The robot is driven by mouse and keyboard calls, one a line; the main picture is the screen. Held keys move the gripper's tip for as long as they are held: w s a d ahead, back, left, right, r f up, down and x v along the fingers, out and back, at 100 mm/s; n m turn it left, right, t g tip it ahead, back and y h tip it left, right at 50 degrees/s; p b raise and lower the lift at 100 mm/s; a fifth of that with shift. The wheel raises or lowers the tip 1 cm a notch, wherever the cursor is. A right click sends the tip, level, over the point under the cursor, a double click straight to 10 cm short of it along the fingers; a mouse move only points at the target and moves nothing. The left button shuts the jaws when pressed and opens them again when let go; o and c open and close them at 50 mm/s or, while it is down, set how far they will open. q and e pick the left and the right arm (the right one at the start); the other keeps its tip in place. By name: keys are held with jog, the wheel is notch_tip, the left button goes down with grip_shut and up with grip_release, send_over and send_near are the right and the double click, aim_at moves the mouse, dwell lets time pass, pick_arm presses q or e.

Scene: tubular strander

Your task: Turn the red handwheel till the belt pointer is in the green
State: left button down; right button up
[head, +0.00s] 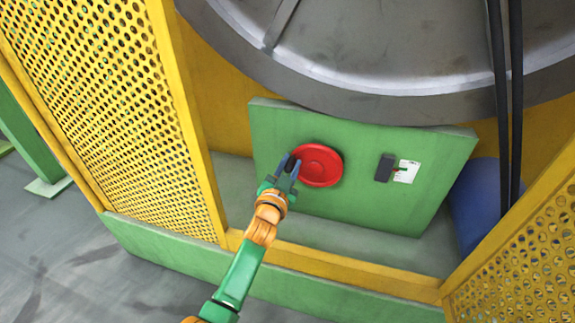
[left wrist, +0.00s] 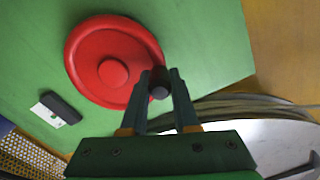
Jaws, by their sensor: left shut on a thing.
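The red handwheel (head: 317,165) is mounted on a green panel (head: 345,205), and it also shows in the left wrist view (left wrist: 88,55). My left gripper (head: 287,168) is at the wheel's left edge in the head view. In the left wrist view its fingers (left wrist: 159,88) are shut on a dark round knob (left wrist: 159,92) at the wheel's rim. A dark block (head: 385,167) with a small white scale card (head: 408,171) sits right of the wheel in the head view. Small coloured marks show there, but the pointer's position is too small to tell. My right gripper is out of view.
A large grey metal drum (head: 375,60) curves above the panel. Yellow perforated guards (head: 95,95) stand on the left and at the lower right (head: 530,265). Black cables (head: 507,100) hang at the right, before a blue cylinder (head: 475,200). A yellow rail (head: 340,268) runs below.

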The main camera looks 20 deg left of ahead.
pick_arm(q)
jog(key=shift+d+r+m+p, duration=0.3)
jog(key=shift+r+m, duration=0.2)
jog(key=shift+m, duration=0.3)
jog(key=shift+d+r+m+p, duration=0.2)
jog(key=shift+d+r+m, duration=0.05)
jog(key=shift+m, duration=0.4)
jog(key=shift+d+r+m+p, duration=0.2)
jog(key=shift+r+m, duration=0.05)
jog(key=shift+m, duration=0.4)
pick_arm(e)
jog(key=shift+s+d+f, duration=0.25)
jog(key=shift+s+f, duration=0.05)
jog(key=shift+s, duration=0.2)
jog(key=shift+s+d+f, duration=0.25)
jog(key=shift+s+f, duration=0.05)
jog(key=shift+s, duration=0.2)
pick_arm(q)
jog(key=c, duration=0.7)
grip_release()
jog(key=shift+o, duration=0.2)
jog(key=shift+s, duration=0.1)
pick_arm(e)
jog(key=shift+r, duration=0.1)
